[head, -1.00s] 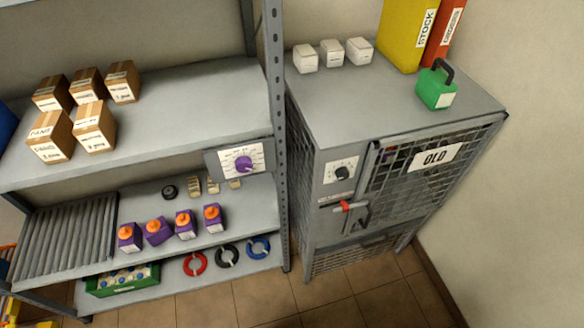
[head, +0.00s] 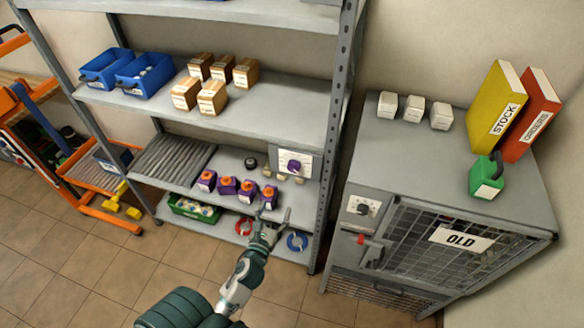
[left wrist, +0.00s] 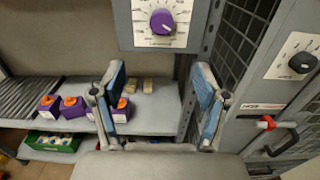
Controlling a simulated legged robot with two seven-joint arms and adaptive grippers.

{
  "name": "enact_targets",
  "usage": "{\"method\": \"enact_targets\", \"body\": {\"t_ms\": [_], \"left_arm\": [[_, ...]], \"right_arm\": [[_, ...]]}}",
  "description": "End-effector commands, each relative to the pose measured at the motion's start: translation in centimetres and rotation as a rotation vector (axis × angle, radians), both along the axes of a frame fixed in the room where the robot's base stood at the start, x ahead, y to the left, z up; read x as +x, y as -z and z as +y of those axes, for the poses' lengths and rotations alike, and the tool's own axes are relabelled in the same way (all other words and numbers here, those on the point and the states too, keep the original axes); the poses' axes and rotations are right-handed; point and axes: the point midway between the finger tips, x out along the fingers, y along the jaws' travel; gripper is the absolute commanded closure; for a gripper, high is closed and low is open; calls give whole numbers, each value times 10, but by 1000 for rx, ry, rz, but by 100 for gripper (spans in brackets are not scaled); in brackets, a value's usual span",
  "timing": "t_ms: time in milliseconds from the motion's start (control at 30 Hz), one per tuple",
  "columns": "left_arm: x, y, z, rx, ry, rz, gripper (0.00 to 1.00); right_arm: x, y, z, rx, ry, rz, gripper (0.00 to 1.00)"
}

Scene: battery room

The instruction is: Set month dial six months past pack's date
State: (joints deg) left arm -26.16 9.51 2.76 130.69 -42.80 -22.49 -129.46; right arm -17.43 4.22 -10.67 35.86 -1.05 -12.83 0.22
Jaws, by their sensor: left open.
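A purple dial knob (head: 294,166) sits on a white marked plate on the grey shelf upright side. The left wrist view shows the purple knob (left wrist: 162,21) at the top, with markings too small to read. Several purple packs with orange caps (head: 227,185) stand on the shelf below; their white labels are unreadable. My left gripper (head: 274,212) is open and empty, in front of that shelf and below the dial. In the left wrist view its two blue-padded fingers (left wrist: 158,85) are spread apart beneath the dial plate. My right gripper is not in view.
A grey cabinet (head: 440,155) marked OLD stands right of the shelf. It has a black dial (head: 363,206) and a red-tipped handle (head: 362,240). Cartons (head: 212,97) and blue bins (head: 144,74) stand on the upper shelf. Floor in front is clear.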

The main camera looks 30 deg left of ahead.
Motion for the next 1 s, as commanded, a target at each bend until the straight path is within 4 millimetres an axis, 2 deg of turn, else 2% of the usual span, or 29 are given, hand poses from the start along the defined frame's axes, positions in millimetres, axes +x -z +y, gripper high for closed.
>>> {"method": "enact_targets", "body": {"t_ms": [167, 600, 800, 1000], "left_arm": [[29, -2, 3, 4, -1, -1, 26], [129, -1, 28, -1, -2, 2, 26], [156, 0, 34, -1, -1, 3, 26], [164, 1, 36, -2, 0, 4, 26]], "right_arm": [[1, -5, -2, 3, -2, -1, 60], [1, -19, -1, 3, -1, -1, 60], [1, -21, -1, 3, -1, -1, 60], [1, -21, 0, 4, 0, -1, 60]]}}
